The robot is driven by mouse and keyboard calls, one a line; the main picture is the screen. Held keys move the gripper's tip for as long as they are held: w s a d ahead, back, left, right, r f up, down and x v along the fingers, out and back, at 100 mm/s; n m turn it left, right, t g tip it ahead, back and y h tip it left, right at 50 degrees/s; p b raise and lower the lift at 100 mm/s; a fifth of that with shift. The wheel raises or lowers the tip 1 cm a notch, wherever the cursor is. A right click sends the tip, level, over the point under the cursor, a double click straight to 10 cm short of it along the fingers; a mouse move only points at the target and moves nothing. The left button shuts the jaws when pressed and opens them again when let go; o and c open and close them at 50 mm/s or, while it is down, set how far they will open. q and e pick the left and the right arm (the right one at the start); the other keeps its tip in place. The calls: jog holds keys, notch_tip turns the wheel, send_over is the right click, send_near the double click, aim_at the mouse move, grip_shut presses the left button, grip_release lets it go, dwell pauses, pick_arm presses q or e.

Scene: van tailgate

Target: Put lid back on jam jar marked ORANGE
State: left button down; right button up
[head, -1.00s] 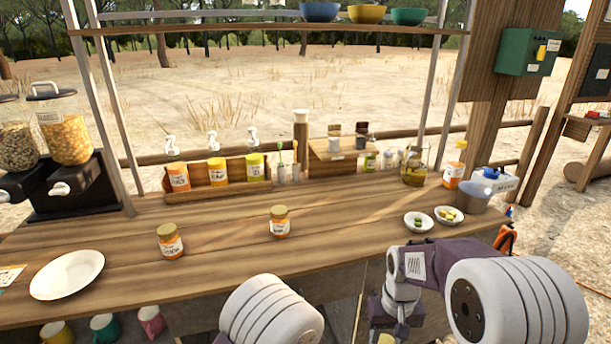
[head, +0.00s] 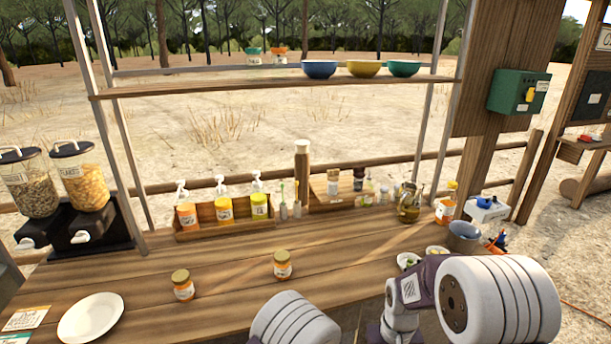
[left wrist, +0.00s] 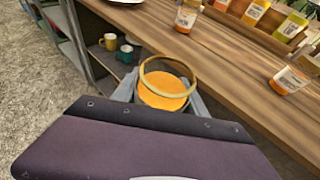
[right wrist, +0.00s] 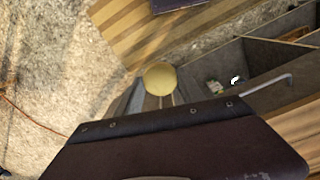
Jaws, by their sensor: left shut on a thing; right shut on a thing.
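In the left wrist view my left gripper (left wrist: 166,100) is shut on an open jam jar (left wrist: 165,80) with orange contents and a clear rim with no lid on it. Its label is hidden. In the right wrist view my right gripper (right wrist: 160,98) is shut on a round yellow-gold lid (right wrist: 160,77). The jar and the lid are apart. Both grippers are below the head view's frame, where only my arm links show. Two lidded jam jars, one at left (head: 182,285) and one at right (head: 283,265), stand upright on the counter; their labels are too small to read.
The wooden counter (head: 230,285) is clear around the two jars. A white plate (head: 90,317) lies at the left. A bottle rack (head: 225,228), small bowls (head: 408,261) and a grey pot (head: 464,236) stand along the back and right. Mugs (left wrist: 109,41) sit on a shelf below.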

pick_arm(q)
jog(key=s+d+r+m+t+h, duration=0.1)
jog(key=d+r+m+t+h, duration=0.2)
jog(key=d+r, duration=0.7)
jog(key=shift+s+d+m+h, duration=0.2)
jog(key=shift+s+m+h, duration=0.15)
jog(key=shift+m+h, duration=0.4)
